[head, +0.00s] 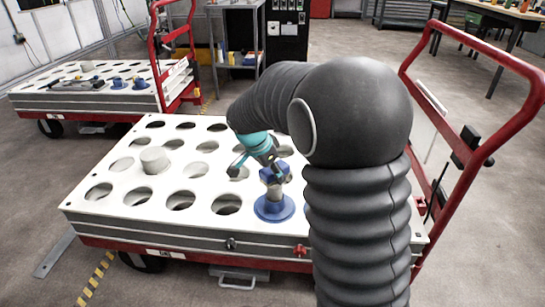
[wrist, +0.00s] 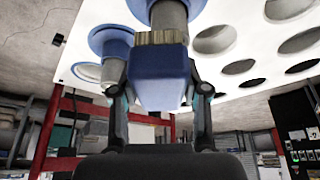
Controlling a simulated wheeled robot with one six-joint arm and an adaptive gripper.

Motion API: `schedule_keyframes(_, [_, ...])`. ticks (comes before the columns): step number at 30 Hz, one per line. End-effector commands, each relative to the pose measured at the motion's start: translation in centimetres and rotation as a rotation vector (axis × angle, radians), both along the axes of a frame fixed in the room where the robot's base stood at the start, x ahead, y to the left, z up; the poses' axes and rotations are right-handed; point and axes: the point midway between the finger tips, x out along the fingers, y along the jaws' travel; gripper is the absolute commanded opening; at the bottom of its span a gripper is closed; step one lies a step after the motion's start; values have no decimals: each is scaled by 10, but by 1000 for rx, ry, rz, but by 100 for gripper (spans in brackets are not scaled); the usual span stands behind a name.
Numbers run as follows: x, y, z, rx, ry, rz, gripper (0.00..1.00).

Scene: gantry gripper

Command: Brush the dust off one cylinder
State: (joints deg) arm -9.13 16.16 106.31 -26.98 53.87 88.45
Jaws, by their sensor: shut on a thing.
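My gripper (head: 265,163) is shut on a blue brush (wrist: 160,72), with one finger on each side of its block. The brush's tan bristles (wrist: 160,37) face a grey cylinder (wrist: 169,14) with a wide blue flange. In the wrist view the bristles overlap the cylinder's end; I cannot tell whether they touch. In the head view the blue brush (head: 275,171) is above this cylinder, whose blue flange (head: 273,209) rests on the white cart top. Dust cannot be made out.
The white cart top (head: 130,214) has rows of round holes, mostly empty. A plain grey cylinder (head: 154,160) stands at its left. A red cart handle (head: 478,150) rises at the right. A second cart (head: 85,100) with tools stands behind left. My arm hides the cart's right part.

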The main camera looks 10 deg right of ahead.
Motion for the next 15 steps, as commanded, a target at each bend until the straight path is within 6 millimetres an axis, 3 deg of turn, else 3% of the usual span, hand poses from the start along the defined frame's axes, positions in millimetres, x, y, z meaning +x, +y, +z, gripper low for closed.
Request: schedule_keyframes(15, [0, -2, 48, 1, -1, -4, 2])
